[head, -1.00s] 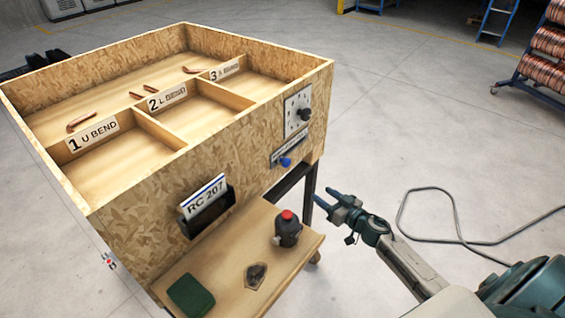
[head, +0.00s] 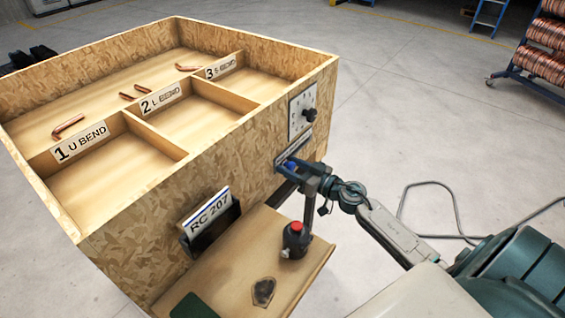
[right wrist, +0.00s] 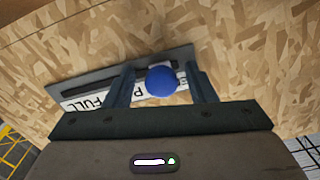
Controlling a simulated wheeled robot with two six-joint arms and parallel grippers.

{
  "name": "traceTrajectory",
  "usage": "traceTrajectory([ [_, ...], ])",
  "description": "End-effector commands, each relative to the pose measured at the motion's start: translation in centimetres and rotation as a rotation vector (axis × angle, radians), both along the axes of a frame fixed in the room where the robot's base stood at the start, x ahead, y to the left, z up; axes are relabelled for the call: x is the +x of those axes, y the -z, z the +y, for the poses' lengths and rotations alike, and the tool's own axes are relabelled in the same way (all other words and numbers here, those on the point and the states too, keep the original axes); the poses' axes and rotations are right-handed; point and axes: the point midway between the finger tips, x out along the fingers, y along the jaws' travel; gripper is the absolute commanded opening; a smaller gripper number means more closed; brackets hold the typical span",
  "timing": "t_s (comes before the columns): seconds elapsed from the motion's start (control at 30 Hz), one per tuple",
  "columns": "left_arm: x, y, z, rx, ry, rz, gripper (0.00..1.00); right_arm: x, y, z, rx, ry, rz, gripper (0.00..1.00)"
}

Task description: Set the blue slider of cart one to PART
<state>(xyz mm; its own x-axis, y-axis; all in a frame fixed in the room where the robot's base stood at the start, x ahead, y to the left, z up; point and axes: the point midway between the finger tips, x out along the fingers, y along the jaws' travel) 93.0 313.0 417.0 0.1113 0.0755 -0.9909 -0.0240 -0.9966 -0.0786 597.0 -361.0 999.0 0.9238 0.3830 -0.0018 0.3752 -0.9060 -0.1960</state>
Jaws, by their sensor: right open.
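The wooden cart (head: 150,245) carries a slider plate on its side wall, below a dial. The blue slider knob (right wrist: 162,81) sits at the right part of the slot in the right wrist view, above a label where "FULL" is readable at the left; the label by the knob is mostly covered. The knob also shows in the head view (head: 291,164). My right gripper (right wrist: 158,82) is open, one finger on each side of the knob, with gaps visible. In the head view my right gripper (head: 296,170) is at the plate. My left gripper is out of view.
A dial panel (head: 303,112) with a black knob is above the slider. Copper tubes (head: 68,126) lie in the cart.

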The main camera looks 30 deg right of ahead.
Motion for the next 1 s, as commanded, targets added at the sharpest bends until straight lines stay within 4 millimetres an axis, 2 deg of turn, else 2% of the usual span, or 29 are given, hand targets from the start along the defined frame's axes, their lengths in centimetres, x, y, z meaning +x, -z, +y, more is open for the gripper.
traceTrajectory([
  [0.33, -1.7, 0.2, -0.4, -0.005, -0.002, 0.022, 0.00, 0.0, 0.0, 0.1, 0.000, 0.001, 0.000, 0.48],
  [0.5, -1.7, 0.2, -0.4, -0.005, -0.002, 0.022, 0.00, 0.0, 0.0, 0.1, 0.000, 0.001, 0.000, 0.15],
  [0.6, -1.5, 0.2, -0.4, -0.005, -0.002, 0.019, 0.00, 0.0, 0.0, 0.1, 0.000, 0.001, 0.000, 0.00],
  [0.77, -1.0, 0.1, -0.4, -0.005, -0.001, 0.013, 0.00, 0.1, 0.0, -0.2, 0.000, 0.001, 0.001, 0.00],
  [1.0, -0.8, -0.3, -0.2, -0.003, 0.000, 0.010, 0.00, 1.4, -0.1, -3.4, -0.002, 0.002, 0.002, 0.00],
])
